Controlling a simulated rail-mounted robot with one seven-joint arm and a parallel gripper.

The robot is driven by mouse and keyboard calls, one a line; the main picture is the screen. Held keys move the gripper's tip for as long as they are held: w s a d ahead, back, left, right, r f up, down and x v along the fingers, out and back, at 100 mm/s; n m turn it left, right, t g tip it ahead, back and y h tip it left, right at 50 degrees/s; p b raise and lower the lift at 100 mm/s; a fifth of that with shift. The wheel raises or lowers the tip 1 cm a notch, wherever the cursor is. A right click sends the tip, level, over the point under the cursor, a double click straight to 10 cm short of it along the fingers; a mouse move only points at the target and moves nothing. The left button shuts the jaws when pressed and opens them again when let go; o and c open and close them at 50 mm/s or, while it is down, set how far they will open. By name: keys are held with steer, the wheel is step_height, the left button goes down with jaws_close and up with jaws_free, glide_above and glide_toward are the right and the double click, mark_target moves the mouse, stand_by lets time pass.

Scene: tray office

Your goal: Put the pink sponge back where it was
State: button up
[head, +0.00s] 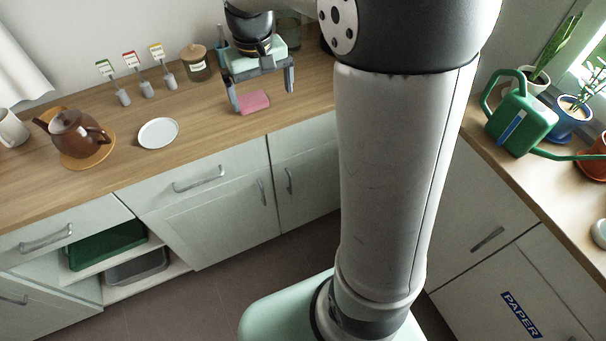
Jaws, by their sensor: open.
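The pink sponge (254,102) lies flat on the wooden counter (205,120), towards the back and right of the white plate. My gripper (262,98) is above it, pointing down, with its two fingers apart on either side of the sponge. The jaws are open. I cannot tell from this view whether a finger touches the sponge.
A white plate (158,133) and a brown teapot (75,133) on a round board stand to the left. Several small labelled markers and a lidded jar (196,63) stand behind. A green watering can (520,115) stands on the right counter. The counter's front strip is clear.

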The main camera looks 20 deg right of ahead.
steer(key=s+f, duration=0.2)
steer(key=s, duration=0.9)
steer(key=s+f, duration=0.3)
steer(key=s, duration=0.7)
steer(key=shift+s+d, duration=0.15)
steer(key=shift+s, duration=0.25)
